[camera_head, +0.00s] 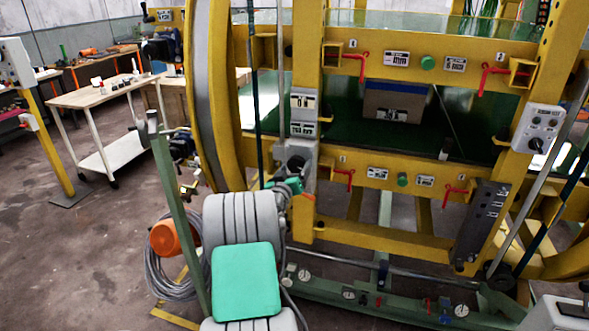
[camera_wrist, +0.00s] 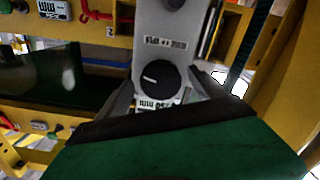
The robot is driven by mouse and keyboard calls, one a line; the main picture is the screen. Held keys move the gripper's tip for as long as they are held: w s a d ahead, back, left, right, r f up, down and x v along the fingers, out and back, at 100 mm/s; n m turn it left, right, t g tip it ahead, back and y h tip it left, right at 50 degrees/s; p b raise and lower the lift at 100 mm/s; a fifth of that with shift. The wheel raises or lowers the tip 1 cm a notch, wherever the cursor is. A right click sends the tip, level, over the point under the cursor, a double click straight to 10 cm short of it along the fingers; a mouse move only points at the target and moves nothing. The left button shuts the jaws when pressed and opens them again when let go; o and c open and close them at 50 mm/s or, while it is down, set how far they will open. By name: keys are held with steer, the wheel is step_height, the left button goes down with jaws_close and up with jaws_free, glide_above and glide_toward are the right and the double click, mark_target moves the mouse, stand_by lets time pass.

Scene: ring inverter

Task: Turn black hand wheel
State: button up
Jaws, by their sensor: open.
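The black hand wheel (camera_wrist: 155,84) is a round black knob with a white mark. It sits on a grey bracket (camera_wrist: 168,38) on the yellow frame, and it also shows in the head view (camera_head: 296,163). My gripper (camera_wrist: 165,90) is open, with its grey fingers left and right of the wheel in the wrist view. I cannot tell whether the fingers touch it. In the head view my gripper (camera_head: 290,180) is right at the wheel, low on the bracket. A white label below the wheel is partly hidden by my gripper.
The yellow ring frame (camera_head: 201,100) stands close on the left. Red levers (camera_head: 357,66) stick out of the frame to the right. A control box (camera_head: 538,129) with knobs is at the right. A wheeled table (camera_head: 108,92) stands back left; open floor lies before it.

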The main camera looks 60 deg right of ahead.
steer(key=shift+c, duration=0.2)
steer(key=shift+f, duration=0.1)
steer(key=c, duration=1.4)
